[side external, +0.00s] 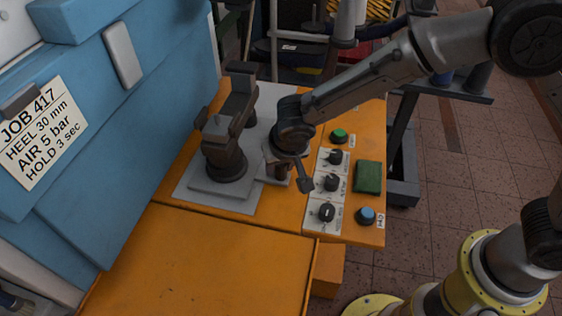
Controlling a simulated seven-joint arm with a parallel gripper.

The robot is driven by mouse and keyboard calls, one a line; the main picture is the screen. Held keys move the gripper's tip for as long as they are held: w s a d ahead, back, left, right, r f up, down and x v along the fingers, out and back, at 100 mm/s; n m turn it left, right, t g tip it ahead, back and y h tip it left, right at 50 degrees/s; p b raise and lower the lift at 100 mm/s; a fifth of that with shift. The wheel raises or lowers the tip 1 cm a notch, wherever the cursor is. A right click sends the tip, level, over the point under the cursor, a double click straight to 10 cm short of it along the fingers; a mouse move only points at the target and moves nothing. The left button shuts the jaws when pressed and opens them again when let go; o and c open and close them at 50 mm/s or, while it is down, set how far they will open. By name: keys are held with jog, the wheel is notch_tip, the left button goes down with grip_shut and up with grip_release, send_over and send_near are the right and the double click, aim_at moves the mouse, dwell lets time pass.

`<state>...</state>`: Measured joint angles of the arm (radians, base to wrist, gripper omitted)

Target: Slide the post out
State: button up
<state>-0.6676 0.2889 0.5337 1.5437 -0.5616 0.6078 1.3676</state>
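A dark brown upright fixture (225,158), which looks like the post, stands on a stepped grey plate (203,198) on the orange bench top. A dark arm-like piece (240,100) rises behind its top. My gripper (288,172) is low over the bench, to the right of the fixture and apart from it. A small brown piece (280,171) shows at my fingers. I cannot tell whether it is held or lies behind them. The finger opening is too small and partly hidden to read.
A control panel with dark knobs (327,213), a green button (339,135), a blue button (366,215) and a green pad (368,177) lies right of my gripper. A blue machine body (150,130) walls the left. The orange front surface (200,265) is clear.

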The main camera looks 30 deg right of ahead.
jog(key=shift+o, duration=1.4)
jog(key=shift+w+d, duration=0.1)
jog(key=v, duration=1.4)
jog(key=shift+f, duration=0.1)
